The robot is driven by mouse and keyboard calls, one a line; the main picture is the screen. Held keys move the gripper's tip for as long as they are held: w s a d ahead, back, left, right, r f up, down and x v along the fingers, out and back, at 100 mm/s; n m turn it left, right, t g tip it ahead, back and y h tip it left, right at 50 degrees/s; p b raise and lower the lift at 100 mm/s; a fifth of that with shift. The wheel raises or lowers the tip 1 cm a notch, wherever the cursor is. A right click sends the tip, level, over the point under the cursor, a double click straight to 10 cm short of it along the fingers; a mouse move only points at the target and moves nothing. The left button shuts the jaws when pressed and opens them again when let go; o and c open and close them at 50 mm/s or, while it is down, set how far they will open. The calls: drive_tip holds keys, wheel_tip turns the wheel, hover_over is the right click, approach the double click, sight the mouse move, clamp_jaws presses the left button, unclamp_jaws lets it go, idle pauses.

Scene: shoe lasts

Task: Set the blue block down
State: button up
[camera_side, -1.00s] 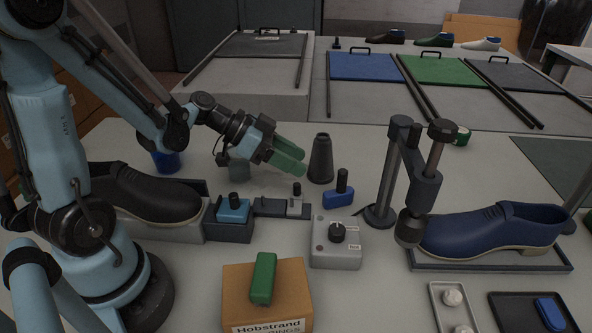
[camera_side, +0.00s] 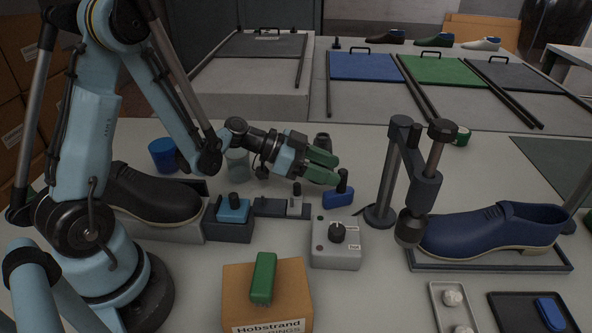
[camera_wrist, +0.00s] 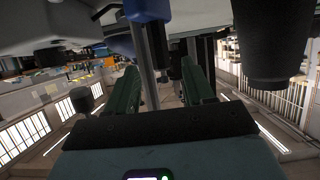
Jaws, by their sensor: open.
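A dark blue block (camera_side: 338,199) with an upright black knob rests on the white table, right of centre in the side view. My gripper (camera_side: 328,167) has two green fingers, apart and empty, pointing right just left of and above the knob. Whether they touch the knob cannot be told. In the wrist view, which appears upside down, my gripper (camera_wrist: 162,90) shows both fingers spread. A blue block (camera_wrist: 148,10), seemingly the same one, shows at the top edge there.
A dark cone (camera_side: 322,141) stands behind my fingers. A grey knob box (camera_side: 335,243) is in front of the block, and a post stand (camera_side: 385,175) is to its right. A light blue block (camera_side: 233,209) sits in a dark holder to the left. A blue shoe (camera_side: 495,230) is farther right.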

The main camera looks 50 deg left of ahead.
sight(344, 170)
drive_tip(key=x, duration=0.4)
drive_tip(key=shift+w+f, duration=0.15)
clamp_jaws()
